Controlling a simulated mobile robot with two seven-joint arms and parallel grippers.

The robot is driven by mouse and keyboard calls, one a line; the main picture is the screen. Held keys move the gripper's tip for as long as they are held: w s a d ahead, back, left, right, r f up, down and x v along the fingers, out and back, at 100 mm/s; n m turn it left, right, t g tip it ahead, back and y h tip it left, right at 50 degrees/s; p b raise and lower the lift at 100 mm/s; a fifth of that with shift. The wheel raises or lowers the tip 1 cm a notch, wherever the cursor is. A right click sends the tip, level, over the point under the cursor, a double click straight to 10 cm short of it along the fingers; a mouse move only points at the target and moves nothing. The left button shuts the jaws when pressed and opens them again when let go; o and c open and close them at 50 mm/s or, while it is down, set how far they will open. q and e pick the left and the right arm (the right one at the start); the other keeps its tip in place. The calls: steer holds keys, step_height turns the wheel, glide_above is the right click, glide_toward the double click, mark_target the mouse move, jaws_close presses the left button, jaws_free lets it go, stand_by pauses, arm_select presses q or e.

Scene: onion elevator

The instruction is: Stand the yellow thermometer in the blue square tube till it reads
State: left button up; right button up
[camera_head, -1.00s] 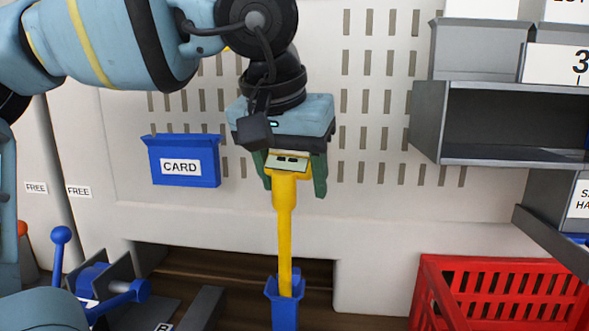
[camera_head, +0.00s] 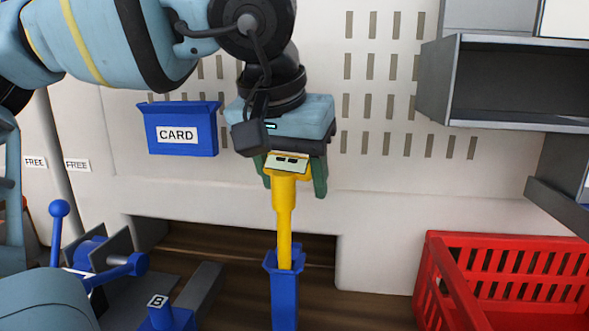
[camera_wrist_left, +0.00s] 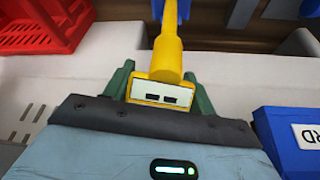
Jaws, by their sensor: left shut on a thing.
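The yellow thermometer (camera_head: 284,215) hangs upright from my left gripper (camera_head: 292,178) in the head view. Its lower end is inside the mouth of the blue square tube (camera_head: 284,295), so its tip is hidden. My left gripper is shut on the thermometer's head, one green finger on each side. In the left wrist view the thermometer (camera_wrist_left: 166,58) runs away from the green fingers (camera_wrist_left: 162,92). Its pale display face shows two dark marks, with no clear reading. My right gripper is not in view.
A blue CARD box (camera_head: 180,130) is on the perforated wall, left of the gripper. A red crate (camera_head: 505,270) stands at the right, below grey shelves (camera_head: 515,85). Blue levered fixtures (camera_head: 100,262) and a block marked B (camera_head: 160,312) are at the lower left.

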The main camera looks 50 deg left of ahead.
mark_target(286, 168)
arm_select(q)
steer(key=shift+f+b, duration=0.8)
steer(key=shift+f, duration=0.85)
steer(key=o, duration=1.4)
steer(key=shift+c, duration=0.2)
steer(key=v, duration=0.7)
steer(key=shift+r+p, duration=0.2)
steer(key=shift+p, duration=0.1)
steer(key=shift+s+r, duration=0.15)
steer(key=shift+r, duration=0.05)
